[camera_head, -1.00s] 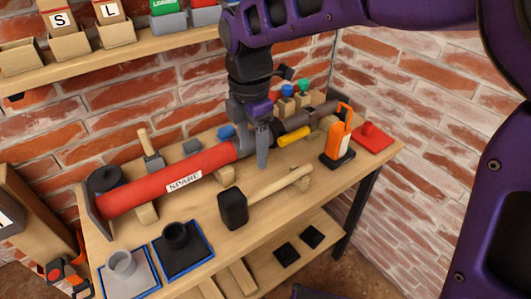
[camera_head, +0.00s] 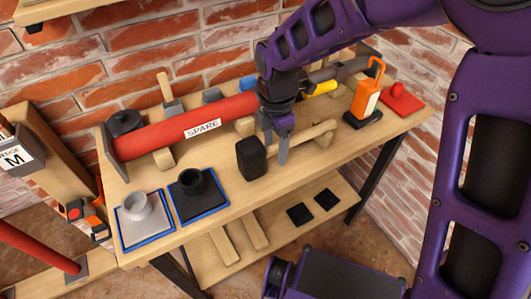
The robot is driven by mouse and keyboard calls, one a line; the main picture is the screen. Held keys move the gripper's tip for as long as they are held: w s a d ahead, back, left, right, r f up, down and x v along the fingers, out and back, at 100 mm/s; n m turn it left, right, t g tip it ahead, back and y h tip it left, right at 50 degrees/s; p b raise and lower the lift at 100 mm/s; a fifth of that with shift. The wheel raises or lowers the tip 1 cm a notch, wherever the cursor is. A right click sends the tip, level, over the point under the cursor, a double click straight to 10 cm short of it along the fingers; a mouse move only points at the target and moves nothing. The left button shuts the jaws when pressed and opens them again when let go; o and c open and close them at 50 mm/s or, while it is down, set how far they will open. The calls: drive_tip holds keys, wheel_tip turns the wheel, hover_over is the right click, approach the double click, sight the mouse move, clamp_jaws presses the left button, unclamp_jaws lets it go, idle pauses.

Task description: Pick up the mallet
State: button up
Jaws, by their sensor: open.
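The mallet (camera_head: 312,136) lies on the wooden workbench (camera_head: 225,200), with a black block head (camera_head: 251,158) toward the left and a pale wooden handle running right and slightly back. My gripper (camera_head: 276,147) points down at the handle close to the head. It is open, and its two fingers show just right of the head. One finger comes down in front of the handle. The fingers hide part of the handle, and I cannot tell whether they touch it.
A red tube marked SPARE (camera_head: 205,127) lies behind the mallet on wooden cradles. An orange-and-white device (camera_head: 367,95) and a red block (camera_head: 401,99) stand right. Grey (camera_head: 137,206) and black (camera_head: 191,182) cup-shaped pieces sit on blue-edged pads at front left. The front right benchtop is fairly clear.

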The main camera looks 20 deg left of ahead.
drive_tip(key=shift+f, duration=0.6)
clamp_jaws()
